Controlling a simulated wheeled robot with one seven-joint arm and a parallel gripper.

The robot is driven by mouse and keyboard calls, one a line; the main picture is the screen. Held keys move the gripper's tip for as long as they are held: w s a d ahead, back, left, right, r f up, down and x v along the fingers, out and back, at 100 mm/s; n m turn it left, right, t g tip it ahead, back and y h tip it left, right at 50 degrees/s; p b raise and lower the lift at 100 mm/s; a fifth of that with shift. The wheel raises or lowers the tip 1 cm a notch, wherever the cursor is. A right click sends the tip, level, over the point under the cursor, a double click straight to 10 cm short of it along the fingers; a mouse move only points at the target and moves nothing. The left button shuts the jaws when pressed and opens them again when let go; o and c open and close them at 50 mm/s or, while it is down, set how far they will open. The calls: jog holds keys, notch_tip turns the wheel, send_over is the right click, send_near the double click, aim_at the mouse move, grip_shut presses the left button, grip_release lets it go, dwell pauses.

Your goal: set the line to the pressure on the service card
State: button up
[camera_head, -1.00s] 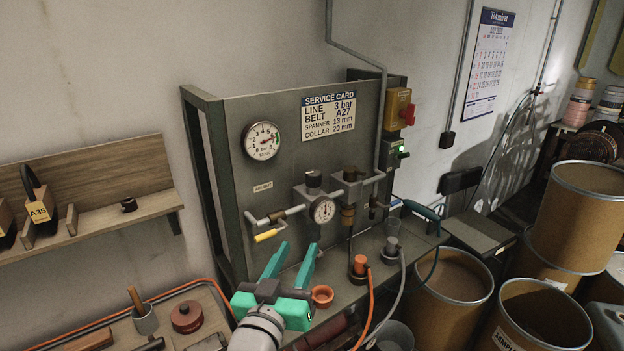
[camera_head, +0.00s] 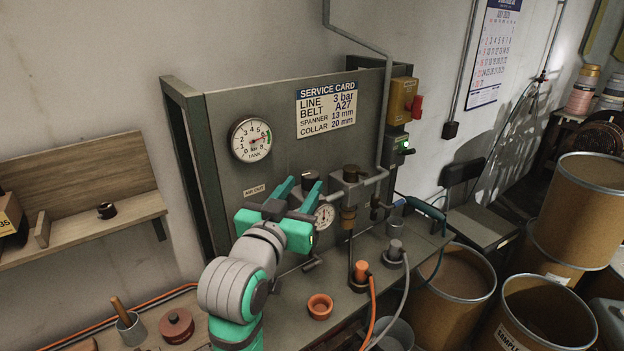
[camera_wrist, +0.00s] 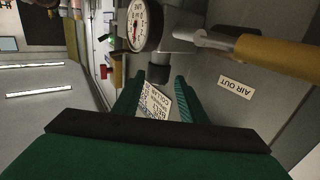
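The service card (camera_head: 326,105) on the panel reads LINE 3 bar. A small line gauge (camera_head: 325,216) sits on the pipework below it, and its dial also shows in the wrist view (camera_wrist: 138,25); I cannot read its value. A dark regulator knob (camera_head: 311,178) stands above that gauge; it also shows in the wrist view (camera_wrist: 159,73). My gripper (camera_head: 299,191) is open and empty, its fingers pointing at the knob, which appears just beyond the fingertips (camera_wrist: 157,88). Contact is not visible. The yellow valve handle (camera_wrist: 280,52) shows in the wrist view, hidden by my arm in the head view.
A larger tank gauge (camera_head: 251,139) is on the panel at left. An orange ring (camera_head: 320,306) and hose fittings (camera_head: 360,272) sit on the bench below. Drums (camera_head: 455,290) stand at right.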

aim_at(312, 184)
jog(key=shift+d+x, duration=0.2)
jog(key=shift+x, duration=2.2)
jog(key=shift+s, duration=0.1)
jog(key=c, duration=0.8)
jog(key=shift+d+n+y, duration=0.1)
jog(key=shift+n+y, duration=0.5)
jog(key=shift+y, duration=0.3)
jog(key=shift+n+t+y, duration=0.15)
jog(key=shift+n+y, duration=0.85)
jog(key=shift+y, duration=0.6)
jog(key=shift+n+t+y, duration=0.15)
jog(key=shift+n+y, duration=0.85)
jog(key=shift+y, duration=0.6)
